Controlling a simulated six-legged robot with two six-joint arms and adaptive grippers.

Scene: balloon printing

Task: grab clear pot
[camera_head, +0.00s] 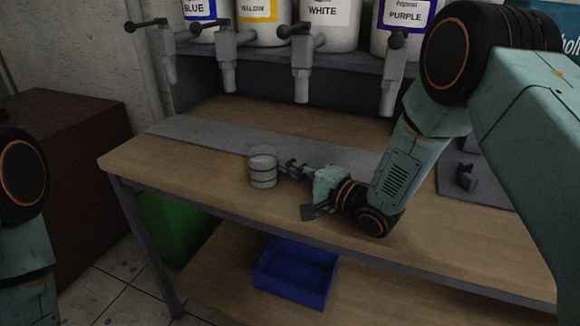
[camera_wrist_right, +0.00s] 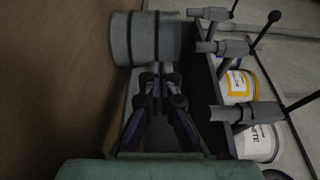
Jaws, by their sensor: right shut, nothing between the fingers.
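A small grey, banded, round pot (camera_head: 263,171) stands upright on the wooden table (camera_head: 230,205), left of my right gripper. It looks grey rather than clear. My right gripper (camera_head: 290,167) points left with its fingertips close to the pot's right side. In the right wrist view the pot (camera_wrist_right: 140,38) shows at the top, just past the fingertips of the gripper (camera_wrist_right: 158,72). The fingers are closed together with nothing between them. I cannot tell if the tips touch the pot. My left gripper is out of view; only part of my left arm shows at the left edge.
Paint tubs labelled blue, yellow, white (camera_head: 322,22) and purple (camera_head: 402,22) stand on a shelf behind, with several grey taps (camera_head: 302,65) over the table. A grey strip (camera_head: 205,138) lies behind the pot. A blue bin (camera_head: 295,272) sits on the lower shelf. The table's left end is clear.

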